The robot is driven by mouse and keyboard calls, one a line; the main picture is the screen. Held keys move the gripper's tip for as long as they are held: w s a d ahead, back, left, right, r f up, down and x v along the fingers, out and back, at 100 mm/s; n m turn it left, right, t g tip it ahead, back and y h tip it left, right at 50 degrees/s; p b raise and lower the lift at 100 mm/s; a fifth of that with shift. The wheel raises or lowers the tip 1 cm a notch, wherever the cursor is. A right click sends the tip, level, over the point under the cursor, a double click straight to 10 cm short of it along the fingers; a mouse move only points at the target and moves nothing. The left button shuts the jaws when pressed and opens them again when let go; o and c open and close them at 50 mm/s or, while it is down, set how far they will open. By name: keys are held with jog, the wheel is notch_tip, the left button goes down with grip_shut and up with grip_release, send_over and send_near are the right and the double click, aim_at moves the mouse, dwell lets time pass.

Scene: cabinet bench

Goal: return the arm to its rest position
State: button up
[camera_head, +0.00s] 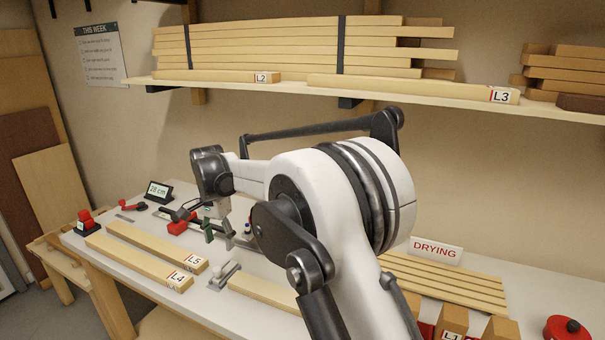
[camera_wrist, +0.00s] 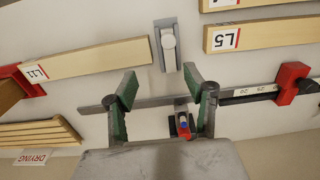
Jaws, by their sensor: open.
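My gripper (camera_head: 218,236) hangs over the white bench at the end of my bent arm in the head view. In the wrist view my gripper (camera_wrist: 160,82) is open, its two green-padded fingers spread apart with nothing held between them. A long metal bar clamp (camera_wrist: 245,94) with a scale and a red jaw lies beyond the fingers. A small red, white and blue part (camera_wrist: 183,124) shows between the fingers; its height relative to them is unclear. My arm hides part of the bench in the head view.
Boards L4 (camera_head: 140,262) and L5 (camera_head: 158,246) lie at left. Boards by the DRYING sign (camera_head: 437,251) lie at right. A loaded shelf (camera_head: 285,88) overhangs the back.

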jog(key=s+d+r+n+t, duration=0.1)
jog(key=s+d+r, duration=0.3)
jog(key=d, duration=0.6)
jog(key=s+d+r+t+y+b, duration=0.1)
jog(key=s+d+r, duration=0.1)
jog(key=d+r, duration=0.55)
jog(key=s+d+r+n+t, duration=0.1)
jog(key=s+d+r, duration=0.25)
jog(key=d, duration=0.75)
jog(key=s+d+f+n+t+b, duration=0.1)
jog(key=s+d+f, duration=0.3)
jog(key=s+d, duration=0.6)
jog(key=s+d+f+n+t+h, duration=0.1)
jog(key=s+d+f+t, duration=0.2)
jog(key=s+d, duration=0.6)
jog(key=shift+s+d+f+b, duration=0.4)
jog(key=shift+s+f, duration=0.45)
jog(key=shift+s, duration=1.6)
